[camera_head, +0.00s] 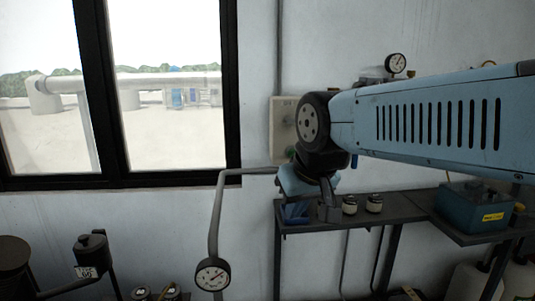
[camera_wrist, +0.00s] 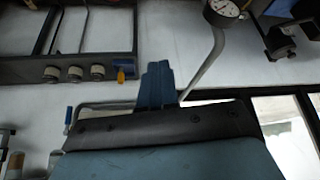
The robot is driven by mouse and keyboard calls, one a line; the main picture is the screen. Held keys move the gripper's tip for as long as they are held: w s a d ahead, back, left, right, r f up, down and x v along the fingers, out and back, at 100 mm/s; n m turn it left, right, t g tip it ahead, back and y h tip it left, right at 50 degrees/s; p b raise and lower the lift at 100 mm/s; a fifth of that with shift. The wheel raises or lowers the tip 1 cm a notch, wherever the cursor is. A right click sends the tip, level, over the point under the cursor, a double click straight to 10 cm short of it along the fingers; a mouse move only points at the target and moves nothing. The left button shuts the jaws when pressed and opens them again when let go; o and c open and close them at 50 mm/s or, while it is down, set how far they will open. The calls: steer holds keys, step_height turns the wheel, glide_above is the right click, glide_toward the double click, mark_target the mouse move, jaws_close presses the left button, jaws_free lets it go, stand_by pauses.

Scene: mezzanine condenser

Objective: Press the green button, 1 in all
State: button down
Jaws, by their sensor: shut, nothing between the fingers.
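A pale beige control box (camera_head: 282,122) is fixed to the wall right of the window in the head view. A small green spot, apparently the green button (camera_head: 290,153), shows low on it, partly hidden by my wrist. My gripper (camera_head: 297,212) hangs below and in front of the box, pointing down, apart from the button as far as I can tell. In the wrist view my gripper (camera_wrist: 158,68) shows its blue fingers close together, with nothing between them. The button cannot be made out in the wrist view.
A grey shelf (camera_head: 405,204) holds small canisters (camera_head: 350,204) and a blue box (camera_head: 472,207) at right. A grey pipe (camera_head: 217,215) with a pressure gauge (camera_head: 212,274) runs left of my gripper. Another gauge (camera_head: 395,63) sits above my arm. A black-framed window (camera_head: 232,95) is at left.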

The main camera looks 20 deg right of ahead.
mark_target(293, 153)
steer(key=shift+w+a, duration=0.15)
steer(key=shift+a, duration=0.1)
steer(key=w+d+f+n+g+h, duration=0.25)
steer(key=w+d+n+h, duration=0.25)
steer(key=w+d+h, duration=0.6)
steer(key=w+d+f+n+t+h, duration=0.1)
steer(key=w+d+n+t, duration=0.1)
steer(key=w, duration=0.7)
steer(key=w+d+f+n+t+h, duration=0.1)
steer(key=w+d+n+t, duration=0.2)
steer(key=w, duration=0.5)
steer(key=d+n, duration=0.1)
steer(key=n, duration=0.1)
steer(key=shift+w+d+n, duration=0.15)
steer(key=shift+w+n, duration=0.15)
steer(key=shift+w, duration=0.1)
steer(key=shift+w+f, duration=0.1)
steer(key=shift+w, duration=0.05)
steer(key=w+d, duration=0.2)
steer(key=w, duration=0.6)
steer(key=shift+d, duration=0.15)
